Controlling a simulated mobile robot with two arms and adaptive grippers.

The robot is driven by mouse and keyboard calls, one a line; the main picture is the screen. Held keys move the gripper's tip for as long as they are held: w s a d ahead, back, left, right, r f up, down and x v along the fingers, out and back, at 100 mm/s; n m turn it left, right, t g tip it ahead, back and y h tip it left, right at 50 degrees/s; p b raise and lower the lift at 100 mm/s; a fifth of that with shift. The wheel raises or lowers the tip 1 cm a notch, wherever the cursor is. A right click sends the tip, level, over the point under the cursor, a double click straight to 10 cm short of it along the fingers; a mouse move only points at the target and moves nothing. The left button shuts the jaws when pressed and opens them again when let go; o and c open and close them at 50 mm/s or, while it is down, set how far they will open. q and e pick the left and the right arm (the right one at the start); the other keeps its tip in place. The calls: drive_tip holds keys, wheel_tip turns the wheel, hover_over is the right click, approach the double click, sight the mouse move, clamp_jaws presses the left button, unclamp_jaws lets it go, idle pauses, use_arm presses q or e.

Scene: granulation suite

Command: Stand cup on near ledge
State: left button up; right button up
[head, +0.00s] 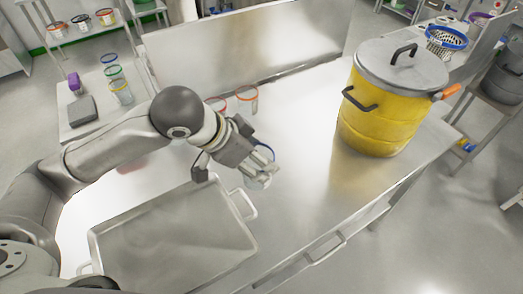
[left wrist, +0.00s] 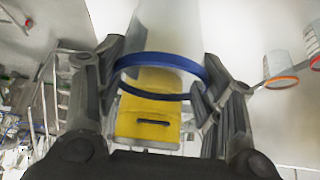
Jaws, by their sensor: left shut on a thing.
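A clear cup with a blue rim (head: 259,182) is held by my left gripper (head: 262,168) over the pale worktop (head: 300,190), close to the tray's right handle. In the left wrist view, the blue rim (left wrist: 165,62) spans the gap between the two fingers (left wrist: 160,90), and the yellow drum shows through the cup. The fingers are shut on the cup's sides. In the head view the gripper hides part of the cup, and I cannot tell whether its base touches the worktop. The worktop's near edge (head: 310,258) has a rail-like handle. My right gripper is not in view.
A metal tray (head: 240,243) lies at the front left. A large yellow drum (head: 380,125) with a grey lid stands at the right. Two clear cups with reddish rims (head: 247,104) stand near the back panel (head: 250,45). Worktop between cup and drum is clear.

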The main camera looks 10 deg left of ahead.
sight(255, 145)
use_arm(q)
drive_tip(key=w, duration=0.1)
drive_tip(key=w+a+f, duration=0.1)
drive_tip(key=w, duration=0.1)
drive_tip(key=w+f, duration=0.1)
drive_tip(key=w, duration=0.1)
drive_tip(key=shift+a+f+p, duration=0.1)
drive_tip(key=shift+a+p, duration=0.15)
drive_tip(key=shift+p, duration=0.05)
drive_tip(key=w+f, duration=0.2)
drive_tip(key=f, duration=0.1)
drive_tip(key=w+a+f+p, duration=0.1)
drive_tip(key=w+f, duration=0.1)
drive_tip(key=f, duration=0.1)
drive_tip(key=w+f+p, duration=0.1)
drive_tip(key=w+f, duration=0.1)
drive_tip(key=f, duration=0.1)
drive_tip(key=shift+w+a, duration=0.35)
drive_tip(key=shift+a, duration=0.05)
drive_tip(key=shift+f+p, duration=0.3)
drive_tip(key=shift+f, duration=0.3)
drive_tip(key=o, duration=0.9)
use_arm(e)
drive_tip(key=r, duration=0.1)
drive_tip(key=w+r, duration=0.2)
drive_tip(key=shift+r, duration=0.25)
